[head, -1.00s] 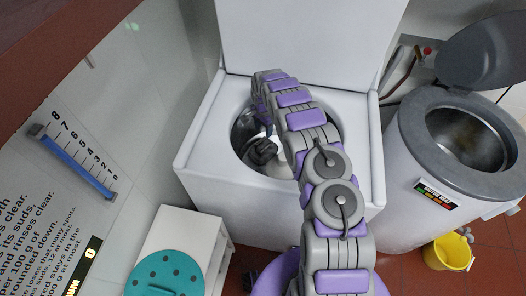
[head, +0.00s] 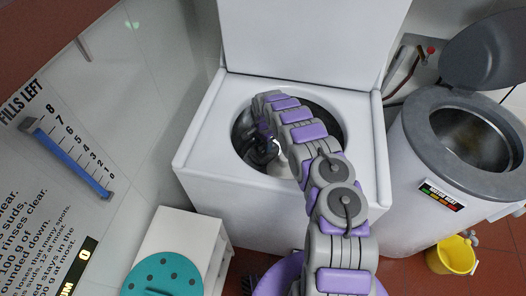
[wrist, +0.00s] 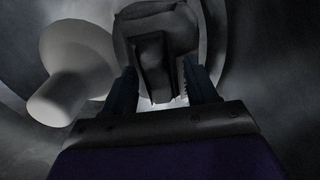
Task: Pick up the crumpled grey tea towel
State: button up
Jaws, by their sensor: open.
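The crumpled grey tea towel (wrist: 153,62) appears as a dark, folded lump inside the washer tub in the wrist view. The light is dim and its edges are hard to make out. My gripper (wrist: 160,76) is open, with one finger on each side of the lump. I cannot tell whether the fingers touch it. In the head view my gripper (head: 262,152) is a dark shape down in the tub, and I cannot pick out the towel from it there.
The white washer (head: 203,143) has its lid raised behind. A pale knobbed post (wrist: 72,75) stands close left of my gripper in the tub. The tub's wall surrounds my arm. A lidded drum (head: 410,165), yellow bucket (head: 448,257) and white stand with a teal disc (head: 165,275) are outside.

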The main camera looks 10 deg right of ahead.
jog(key=shift+d, duration=0.45)
jog(key=c, duration=0.4)
jog(key=shift+a, duration=0.3)
grip_shut()
jog(key=shift+d, duration=0.1)
